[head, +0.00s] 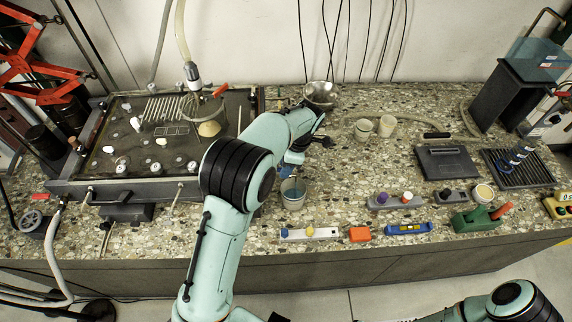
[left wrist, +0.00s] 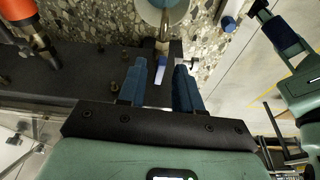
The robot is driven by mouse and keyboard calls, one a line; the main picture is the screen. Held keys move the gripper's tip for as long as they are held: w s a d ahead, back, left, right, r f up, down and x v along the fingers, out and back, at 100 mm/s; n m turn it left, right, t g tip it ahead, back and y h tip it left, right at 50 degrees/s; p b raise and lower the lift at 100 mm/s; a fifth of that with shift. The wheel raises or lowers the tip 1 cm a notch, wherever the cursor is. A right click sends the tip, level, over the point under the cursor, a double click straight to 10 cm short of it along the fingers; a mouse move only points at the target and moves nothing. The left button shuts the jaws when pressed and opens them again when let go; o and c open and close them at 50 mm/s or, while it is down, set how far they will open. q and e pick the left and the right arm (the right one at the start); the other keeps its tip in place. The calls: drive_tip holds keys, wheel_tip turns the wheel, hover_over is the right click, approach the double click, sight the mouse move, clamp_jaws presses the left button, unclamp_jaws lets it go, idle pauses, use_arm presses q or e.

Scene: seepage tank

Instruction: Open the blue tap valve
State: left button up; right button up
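The tap's blue lever (left wrist: 161,70) shows in the left wrist view, below a brass fitting (left wrist: 163,45). My left gripper (left wrist: 161,88) is open there, with one blue finger on each side of the lever. Gaps show between the lever and both fingers. In the head view, my left forearm reaches over the counter beside the tank (head: 120,185) and covers much of the tap area. The fingers cannot be made out clearly there. My right gripper is not in view; only part of my right arm shows at the bottom right.
A small metal bucket (head: 293,196) stands by the tap, close to my left arm. A white strip with knobs (head: 310,235), an orange block (head: 360,234) and a blue level (head: 408,229) lie along the front edge. The counter right of my arm has free room.

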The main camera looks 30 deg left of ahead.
use_arm(q)
drive_tip(key=shift+s+a+p+v, duration=0.1)
drive_tip(key=shift+a+p+v, duration=0.25)
drive_tip(key=shift+v, duration=0.8)
drive_tip(key=shift+s+a+p+v, duration=0.15)
drive_tip(key=shift+p+v, duration=0.45)
drive_tip(key=shift+v, duration=0.6)
drive_tip(key=shift+s+a+p+v, duration=0.1)
drive_tip(key=shift+a+p+v, duration=0.25)
drive_tip(key=shift+v, duration=0.8)
drive_tip(key=shift+d+r, duration=0.1)
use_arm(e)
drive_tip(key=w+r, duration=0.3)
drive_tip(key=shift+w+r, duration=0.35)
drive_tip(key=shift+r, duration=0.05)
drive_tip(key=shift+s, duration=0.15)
